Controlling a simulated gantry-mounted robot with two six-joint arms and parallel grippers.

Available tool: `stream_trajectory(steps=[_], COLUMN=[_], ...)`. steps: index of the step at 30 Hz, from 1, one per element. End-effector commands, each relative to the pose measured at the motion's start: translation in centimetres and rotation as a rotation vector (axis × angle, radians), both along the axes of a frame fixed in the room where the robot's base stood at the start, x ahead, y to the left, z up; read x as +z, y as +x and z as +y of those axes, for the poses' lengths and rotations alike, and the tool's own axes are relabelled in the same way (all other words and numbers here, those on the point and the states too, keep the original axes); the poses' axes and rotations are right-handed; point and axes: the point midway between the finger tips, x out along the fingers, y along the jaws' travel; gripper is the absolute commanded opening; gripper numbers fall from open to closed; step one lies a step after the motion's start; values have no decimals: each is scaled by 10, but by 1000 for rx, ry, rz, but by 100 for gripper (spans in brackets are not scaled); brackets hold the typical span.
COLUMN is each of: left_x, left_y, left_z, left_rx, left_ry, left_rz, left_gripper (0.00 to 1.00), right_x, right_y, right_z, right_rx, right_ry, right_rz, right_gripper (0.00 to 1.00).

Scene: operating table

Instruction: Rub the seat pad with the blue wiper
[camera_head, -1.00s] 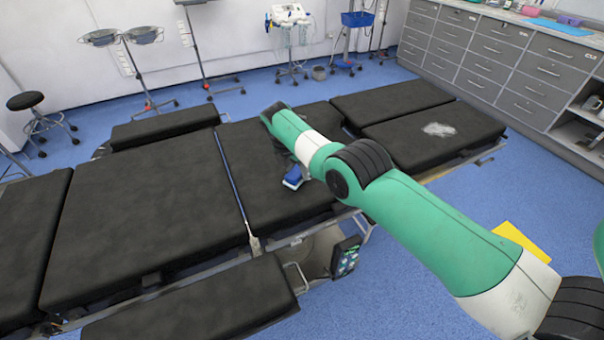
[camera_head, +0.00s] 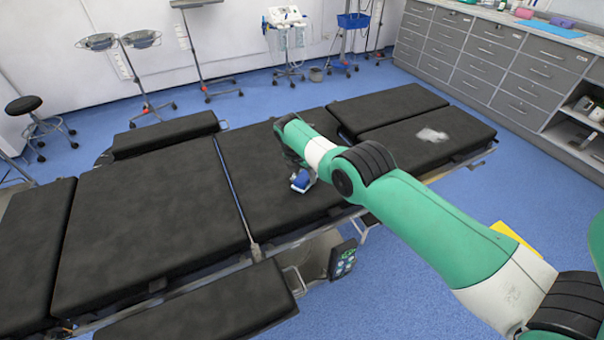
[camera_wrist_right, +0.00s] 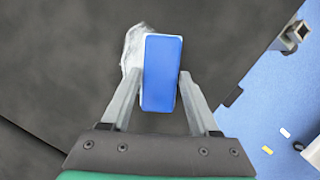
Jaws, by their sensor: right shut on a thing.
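The blue wiper (camera_head: 302,180) is at the front part of the dark seat pad (camera_head: 255,160), the middle section of the table. My right gripper (camera_wrist_right: 160,88) is shut on the wiper, with one finger on each side of it. In the right wrist view the wiper's blue back (camera_wrist_right: 163,72) faces the camera. A whitish patch (camera_wrist_right: 131,50) shows along its left side on the dark surface. I cannot tell whether the wiper touches the pad. In the head view my right arm hides part of the pad and most of the gripper. My left gripper is not in view.
A pale smear (camera_head: 432,135) lies on the right leg pad (camera_head: 455,150). A control panel (camera_head: 342,259) hangs at the table's front edge. A metal clamp (camera_wrist_right: 292,35) stands at the pad edge in the wrist view. The left pads are clear.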

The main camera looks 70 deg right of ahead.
Motion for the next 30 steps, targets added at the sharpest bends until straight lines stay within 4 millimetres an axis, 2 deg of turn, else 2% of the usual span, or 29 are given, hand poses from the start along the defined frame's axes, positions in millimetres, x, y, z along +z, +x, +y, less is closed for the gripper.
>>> stream_trajectory(steps=[5,19,30], left_x=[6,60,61], left_y=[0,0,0], left_z=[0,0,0], left_rx=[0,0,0], left_ry=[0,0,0], left_rz=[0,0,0], left_gripper=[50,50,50], right_x=[6,61,62], right_y=[0,0,1], right_z=[0,0,0], right_rx=[0,0,0], right_ry=[-1,-1,-1], right_rz=[-1,0,-1], right_gripper=[17,17,17])
